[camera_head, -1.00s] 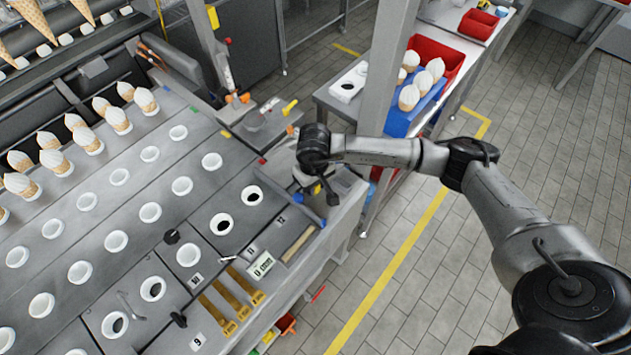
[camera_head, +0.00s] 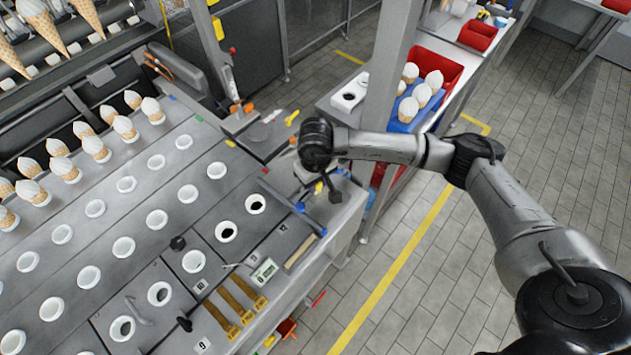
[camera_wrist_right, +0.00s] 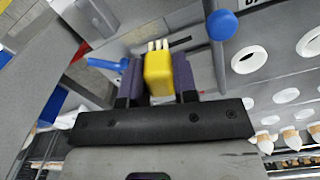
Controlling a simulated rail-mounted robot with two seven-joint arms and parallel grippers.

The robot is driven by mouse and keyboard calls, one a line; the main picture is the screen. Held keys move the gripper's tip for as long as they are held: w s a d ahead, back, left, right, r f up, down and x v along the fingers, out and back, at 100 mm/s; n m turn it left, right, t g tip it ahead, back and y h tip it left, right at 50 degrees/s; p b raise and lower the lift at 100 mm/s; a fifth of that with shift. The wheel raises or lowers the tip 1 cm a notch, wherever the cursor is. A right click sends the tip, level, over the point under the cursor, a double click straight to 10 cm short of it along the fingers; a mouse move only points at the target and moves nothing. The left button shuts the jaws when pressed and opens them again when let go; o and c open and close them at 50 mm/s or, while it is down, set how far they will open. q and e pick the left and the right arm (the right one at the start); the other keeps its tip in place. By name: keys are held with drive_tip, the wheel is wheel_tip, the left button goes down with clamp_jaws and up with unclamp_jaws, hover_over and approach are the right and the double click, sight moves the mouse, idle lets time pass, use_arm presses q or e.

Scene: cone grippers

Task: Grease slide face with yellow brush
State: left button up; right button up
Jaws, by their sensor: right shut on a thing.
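The yellow brush (camera_wrist_right: 158,72) is between the purple-grey fingers of my right gripper (camera_wrist_right: 157,82) in the right wrist view. Its pale bristles point away from the palm, and the gripper is shut on it. In the head view my right gripper (camera_head: 322,187) hangs over the machine's right end, largely hidden by its own wrist. A bit of yellow shows beside it. A grey metal surface with a dark slot (camera_wrist_right: 180,42) lies beyond the bristles. I cannot tell which surface is the slide face, or whether the bristles touch anything. My left gripper is not in view.
A blue knob (camera_wrist_right: 221,25) on a rod stands close beside the brush, and a blue handle (camera_wrist_right: 104,63) lies on the other side. The machine deck (camera_head: 130,215) has rows of white-rimmed holes. A post (camera_head: 388,75) and side table with blue tray (camera_head: 408,118) stand right of the wrist.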

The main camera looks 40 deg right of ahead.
drive_tip(key=shift+r+p, duration=0.4)
drive_tip(key=shift+r, duration=1.05)
